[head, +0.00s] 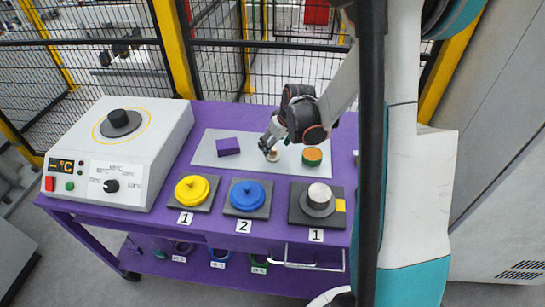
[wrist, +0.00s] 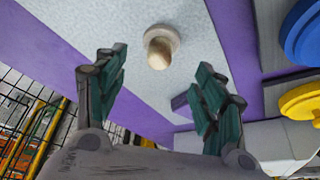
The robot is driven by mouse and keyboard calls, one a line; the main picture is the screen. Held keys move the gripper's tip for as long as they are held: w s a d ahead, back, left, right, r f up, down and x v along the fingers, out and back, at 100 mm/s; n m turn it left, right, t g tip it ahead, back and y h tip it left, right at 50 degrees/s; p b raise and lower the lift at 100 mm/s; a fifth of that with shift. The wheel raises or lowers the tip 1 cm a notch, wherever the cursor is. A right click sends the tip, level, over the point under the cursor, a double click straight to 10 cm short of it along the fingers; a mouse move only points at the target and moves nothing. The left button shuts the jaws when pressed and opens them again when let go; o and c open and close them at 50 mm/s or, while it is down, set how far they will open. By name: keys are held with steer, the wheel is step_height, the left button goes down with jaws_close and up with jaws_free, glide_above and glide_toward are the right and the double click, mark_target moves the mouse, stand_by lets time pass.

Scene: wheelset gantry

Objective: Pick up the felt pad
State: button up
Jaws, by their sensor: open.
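A small round pale disc with a wooden knob, which I take to be the felt pad, stands on a light grey board; it shows in the head view (head: 272,156) and in the wrist view (wrist: 158,47). In the head view my gripper (head: 268,148) is right above it and partly covers it. In the wrist view my gripper (wrist: 161,62) is open, its two green-padded fingers spread wide. The disc shows between and just beyond the fingertips, apart from both fingers. Nothing is held.
On the grey board (head: 205,152) a purple block (head: 228,146) lies left and a green cylinder with orange top (head: 312,156) right. Yellow (head: 192,190), blue (head: 247,195) and grey (head: 319,197) knobbed pieces stand in front. A control box (head: 120,150) fills the purple table's left.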

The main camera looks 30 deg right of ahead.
mark_target(273, 150)
steer(key=shift+b+x, duration=1.3)
steer(key=shift+x, duration=1.4)
steer(key=shift+s+d, duration=0.15)
steer(key=c, duration=1)
